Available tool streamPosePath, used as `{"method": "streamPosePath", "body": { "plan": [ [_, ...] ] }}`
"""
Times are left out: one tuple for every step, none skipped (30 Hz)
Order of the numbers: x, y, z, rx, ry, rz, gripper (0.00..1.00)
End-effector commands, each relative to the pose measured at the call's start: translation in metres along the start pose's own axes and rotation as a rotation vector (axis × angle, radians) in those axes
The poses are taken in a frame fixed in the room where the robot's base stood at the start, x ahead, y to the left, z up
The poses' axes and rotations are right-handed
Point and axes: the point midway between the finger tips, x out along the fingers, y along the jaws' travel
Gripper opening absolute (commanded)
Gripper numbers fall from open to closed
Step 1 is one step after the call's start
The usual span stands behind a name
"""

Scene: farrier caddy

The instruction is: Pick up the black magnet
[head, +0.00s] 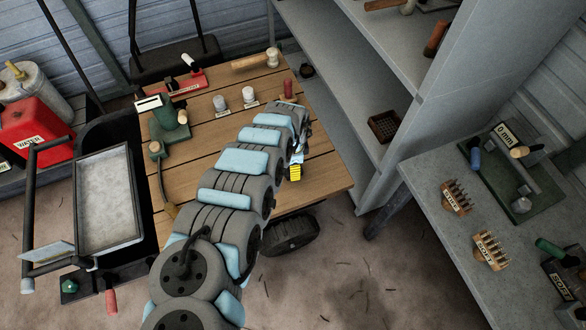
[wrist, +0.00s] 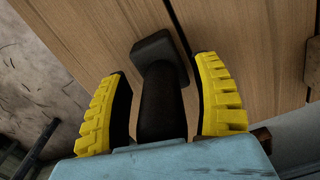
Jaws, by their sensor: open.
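In the wrist view, a black object (wrist: 160,88) with a blocky square head and a thick round handle lies over the wooden tabletop; I take it to be the black magnet. My gripper (wrist: 163,68) is open, its yellow ribbed fingers on either side of the handle. The handle's near end is hidden by my gripper's body. In the head view, the yellow of my gripper (head: 294,172) shows near the table's right edge, and my arm hides the magnet.
The wooden table (head: 215,152) holds a mallet (head: 250,61), two small metal weights (head: 249,95), a red-handled tool (head: 288,90) and a green tool (head: 168,118). Grey shelving (head: 345,110) stands close on the right. A grey tray (head: 106,200) lies left.

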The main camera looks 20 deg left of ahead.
Motion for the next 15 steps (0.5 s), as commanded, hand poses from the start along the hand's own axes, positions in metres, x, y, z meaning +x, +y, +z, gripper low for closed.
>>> {"method": "streamPosePath", "body": {
  "plan": [
    [0.0012,0.0001,-0.0001,0.000,0.000,0.000,0.65],
    [0.0013,0.0000,-0.0001,0.000,0.000,0.000,0.65],
    [0.0012,-0.0002,0.0000,0.000,0.000,-0.001,0.65],
    [0.0011,-0.0002,0.0000,0.000,0.000,-0.001,0.65],
    [0.0010,-0.0003,0.0001,0.000,0.000,-0.001,0.65],
    [0.0009,-0.0004,0.0001,0.000,0.000,-0.001,0.65],
    [0.0008,-0.0005,0.0001,0.000,0.000,-0.001,0.65],
    [0.0007,-0.0005,0.0001,0.000,0.000,-0.001,0.65],
    [0.0008,-0.0005,0.0001,0.000,0.000,-0.001,0.56],
    [0.0008,-0.0004,0.0001,0.000,0.000,-0.001,0.47],
    [0.0007,-0.0005,0.0001,0.000,0.000,-0.001,0.39],
    [0.0006,-0.0006,0.0001,-0.001,0.000,-0.001,0.27],
    [0.0007,-0.0005,0.0001,-0.001,0.000,-0.001,0.18],
    [0.0006,-0.0006,0.0001,-0.001,0.000,-0.001,0.10],
    [0.0006,-0.0006,0.0001,-0.001,0.000,-0.001,0.00]
  ]
}}
